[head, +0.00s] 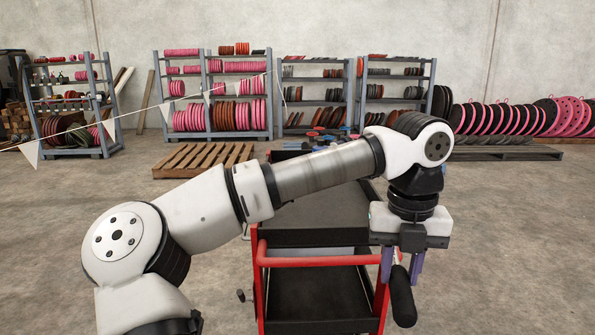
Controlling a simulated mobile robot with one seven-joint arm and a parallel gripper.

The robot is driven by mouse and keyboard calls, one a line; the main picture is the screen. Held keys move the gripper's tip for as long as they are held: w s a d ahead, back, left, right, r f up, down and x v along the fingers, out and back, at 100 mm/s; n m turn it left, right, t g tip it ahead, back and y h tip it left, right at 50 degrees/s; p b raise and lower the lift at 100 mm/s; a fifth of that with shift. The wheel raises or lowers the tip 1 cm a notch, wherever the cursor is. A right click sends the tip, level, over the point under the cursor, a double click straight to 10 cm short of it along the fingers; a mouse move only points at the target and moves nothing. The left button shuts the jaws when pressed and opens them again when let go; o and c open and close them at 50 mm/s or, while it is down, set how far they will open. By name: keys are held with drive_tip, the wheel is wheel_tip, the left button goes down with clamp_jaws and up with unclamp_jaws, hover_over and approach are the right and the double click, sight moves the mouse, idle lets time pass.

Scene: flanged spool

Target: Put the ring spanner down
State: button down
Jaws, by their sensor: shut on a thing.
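A narrow pale part shows between the fingers. I take it for the ring spanner, but no ring end can be made out. Whether it touches the trolley cannot be told.
The trolley's dark top (320,212) looks bare near my gripper. Several blue and red tools (325,135) lie at its far end, partly behind my arm. A wooden pallet (203,160) lies behind to the left. Shelves of spools (215,95) line the wall. Open concrete floor surrounds the trolley.

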drive_tip(key=w+a+f+m, duration=0.3)
drive_tip(key=w+f+m, duration=0.15)
drive_tip(key=f, duration=0.35)
drive_tip(key=w+a+f+m, duration=0.35)
drive_tip(key=f+m, duration=0.25)
drive_tip(key=f, duration=0.3)
drive_tip(key=w+a+f+m, duration=0.2)
drive_tip(key=w+f+m, duration=0.3)
drive_tip(key=f, duration=0.3)
drive_tip(key=s+a+f+m, duration=0.1)
drive_tip(key=a+f+m, duration=0.1)
drive_tip(key=f+m, duration=0.4)
drive_tip(key=s+a+f+m, duration=0.2)
drive_tip(key=f+m, duration=0.4)
drive_tip(key=f, duration=0.6)
drive_tip(key=s+a+f+m, duration=0.1)
drive_tip(key=a+f+m, duration=0.2)
drive_tip(key=f+m, duration=0.3)
drive_tip(key=shift+s+a+f+m, duration=0.3)
drive_tip(key=shift+s+f+m, duration=0.05)
drive_tip(key=shift+f, duration=1.35)
